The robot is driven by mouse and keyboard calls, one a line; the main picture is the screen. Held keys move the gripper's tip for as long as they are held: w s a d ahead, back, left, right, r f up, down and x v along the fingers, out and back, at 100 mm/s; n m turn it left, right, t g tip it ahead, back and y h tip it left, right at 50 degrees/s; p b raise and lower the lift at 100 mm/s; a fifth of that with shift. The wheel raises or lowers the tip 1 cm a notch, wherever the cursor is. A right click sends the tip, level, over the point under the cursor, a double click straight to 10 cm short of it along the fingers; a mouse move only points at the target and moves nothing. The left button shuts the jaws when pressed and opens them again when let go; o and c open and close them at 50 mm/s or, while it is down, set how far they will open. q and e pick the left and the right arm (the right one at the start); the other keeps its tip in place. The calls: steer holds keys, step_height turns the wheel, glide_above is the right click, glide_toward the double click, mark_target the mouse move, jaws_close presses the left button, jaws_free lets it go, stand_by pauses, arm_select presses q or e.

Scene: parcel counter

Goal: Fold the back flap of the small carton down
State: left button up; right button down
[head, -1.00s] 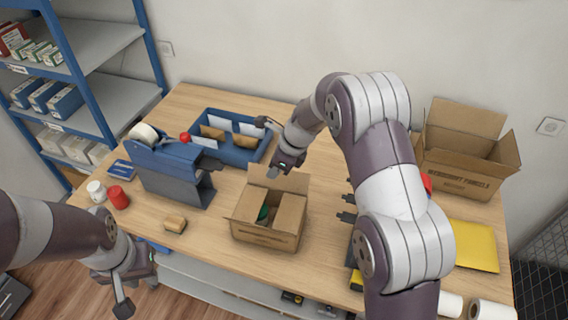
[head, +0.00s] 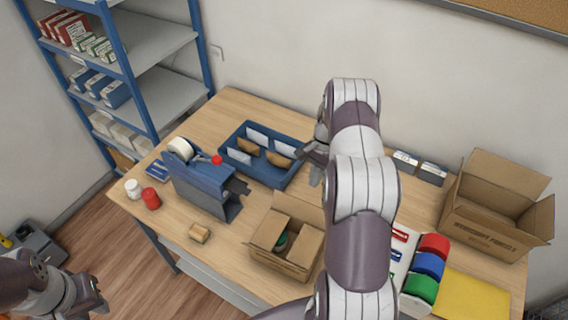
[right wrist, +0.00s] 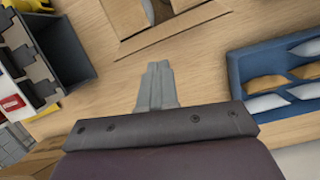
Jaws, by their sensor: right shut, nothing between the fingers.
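The small brown carton (head: 280,262) stands on the table, left of my right arm in the head view. Its back flap (head: 298,208) stands up, leaning back a little. Its side flaps lie inward, with a gap between them showing something green inside. The carton also shows at the top edge of the right wrist view (right wrist: 185,32), cut off. My right gripper (head: 315,178) is shut and empty, behind the carton and apart from it; its closed fingers show in the right wrist view (right wrist: 157,80). My left gripper (head: 92,300) is at the lower left, off the table; its fingers are unclear.
A blue tray (head: 234,163) with envelopes lies behind the carton, close to my right gripper. A larger open carton (head: 485,228) and a yellow envelope (head: 470,295) are at right.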

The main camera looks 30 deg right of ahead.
steer(key=n, duration=0.2)
steer(key=b, duration=0.6)
glide_above(302, 214)
steer(key=shift+n, duration=0.4)
steer(key=f, duration=0.4)
steer(key=s+f, duration=0.1)
steer(key=f, duration=0.1)
steer(key=shift+d+f, duration=0.15)
steer(key=shift+d, duration=0.2)
steer(key=s+a+f, duration=0.1)
steer(key=a, duration=0.1)
steer(key=s+a+f, duration=0.1)
steer(key=a+f, duration=0.1)
steer(key=shift+s+f+b, duration=0.2)
steer(key=shift+f+b, duration=0.1)
steer(key=shift+b, duration=0.05)
steer(key=shift+a+f+b, duration=0.1)
steer(key=shift+f+b, duration=0.2)
steer(key=shift+f, duration=0.25)
steer(key=shift+s, duration=0.1)
